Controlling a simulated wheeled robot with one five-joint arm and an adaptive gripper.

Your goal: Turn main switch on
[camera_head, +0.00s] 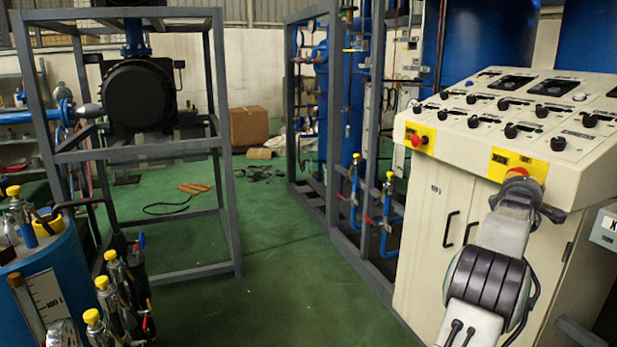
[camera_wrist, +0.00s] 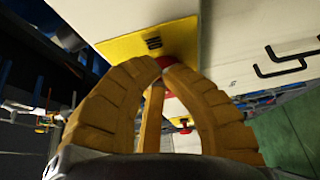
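A red switch knob (camera_head: 517,172) sits on a yellow plate (camera_head: 503,163) on the front edge of the cream control console (camera_head: 420,215). I take it as the main switch. My gripper (camera_head: 521,188) is right at it in the head view, and my arm hides part of the plate.
A second red knob (camera_head: 418,141) on a yellow plate stands farther left on the console. Black knobs cover the sloped top. Pipes and a metal frame (camera_head: 345,120) stand left of the console. Green floor (camera_head: 270,270) is clear in the middle.

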